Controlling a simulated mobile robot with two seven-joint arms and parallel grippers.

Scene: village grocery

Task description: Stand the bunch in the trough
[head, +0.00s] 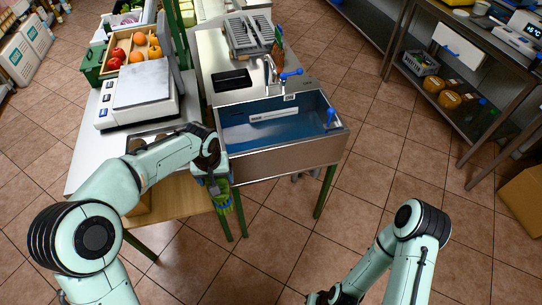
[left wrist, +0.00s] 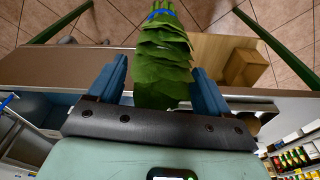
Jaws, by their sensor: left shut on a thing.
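The bunch is a sheaf of green leaves (left wrist: 163,55) with a blue band near its far end. My left gripper (left wrist: 157,72) is shut on it, with one blue finger on each side. In the head view the bunch (head: 225,200) hangs below my left gripper (head: 214,180), outside the trough by its front left corner. My gripper hides part of it. The trough (head: 310,152) is a steel-sided basin with a blue inside, right of my left gripper. My right gripper (head: 322,297) is only partly in view at the bottom edge; its jaws cannot be made out.
A tap with a blue lever (head: 283,77) stands at the trough's back edge, and another blue handle (head: 331,117) is at its right. A scale (head: 145,88) and fruit tray (head: 134,48) are on the left table.

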